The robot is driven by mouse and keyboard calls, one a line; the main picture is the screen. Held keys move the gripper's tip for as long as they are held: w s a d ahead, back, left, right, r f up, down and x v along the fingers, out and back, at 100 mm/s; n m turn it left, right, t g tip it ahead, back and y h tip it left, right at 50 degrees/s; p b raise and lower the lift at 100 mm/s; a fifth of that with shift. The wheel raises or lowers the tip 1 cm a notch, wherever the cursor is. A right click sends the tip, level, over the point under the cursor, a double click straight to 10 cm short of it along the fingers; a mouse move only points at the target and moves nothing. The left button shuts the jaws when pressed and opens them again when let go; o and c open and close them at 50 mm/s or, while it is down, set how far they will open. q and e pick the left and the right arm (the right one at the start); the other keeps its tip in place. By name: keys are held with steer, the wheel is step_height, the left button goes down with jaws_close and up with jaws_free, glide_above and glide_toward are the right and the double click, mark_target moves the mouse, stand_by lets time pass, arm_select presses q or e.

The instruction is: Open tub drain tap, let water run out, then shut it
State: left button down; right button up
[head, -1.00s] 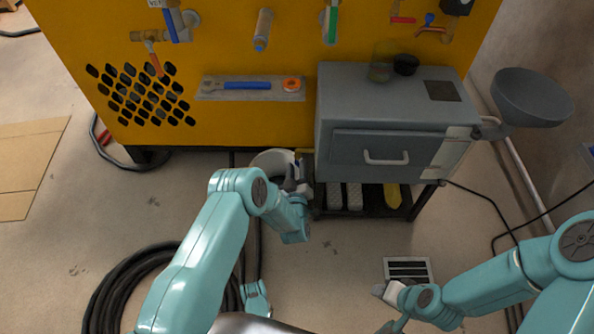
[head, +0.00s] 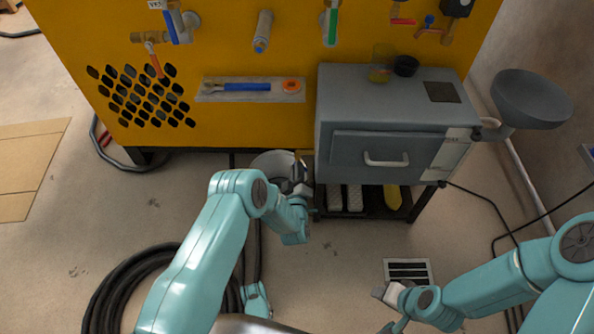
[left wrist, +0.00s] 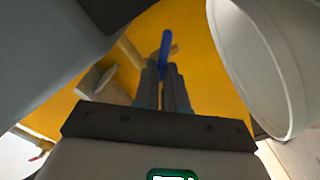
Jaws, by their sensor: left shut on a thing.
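In the head view my left gripper (head: 300,168) is low at the yellow panel, left of the grey cabinet. In the left wrist view its two dark fingers (left wrist: 167,85) are shut on a blue tap lever (left wrist: 166,45). The brass tap body (left wrist: 134,52) shows behind the lever, against yellow. A pale round tub (left wrist: 290,65) fills the right of that view, beside the fingers; in the head view its rim (head: 266,160) is partly hidden by my gripper. Whether water runs cannot be seen. My right gripper (head: 378,293) is low near the floor grate; its jaw opening is unclear.
The grey cabinet (head: 365,110) with a drawer handle stands close right of my left gripper. Several other taps line the yellow panel (head: 215,125) above. A coiled black hose (head: 110,290) lies on the floor at left. A floor grate (head: 408,270) is at right.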

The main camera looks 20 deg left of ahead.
arm_select(q)
steer(key=shift+d+f+n, duration=0.1)
steer(key=shift+n, duration=4)
steer(key=shift+s, duration=0.1)
steer(key=c, duration=1.2)
jaws_free()
steer(key=p+v, duration=1.1)
steer(key=v, duration=0.5)
arm_select(e)
steer(key=s+a+r+g, duration=0.1)
steer(key=s+r, duration=0.4)
steer(key=r, duration=0.5)
steer(key=shift+s+a+r+g+y, duration=0.3)
steer(key=shift+s+a+g, duration=0.1)
steer(key=shift+g, duration=0.2)
arm_select(q)
steer(key=shift+s, duration=0.1)
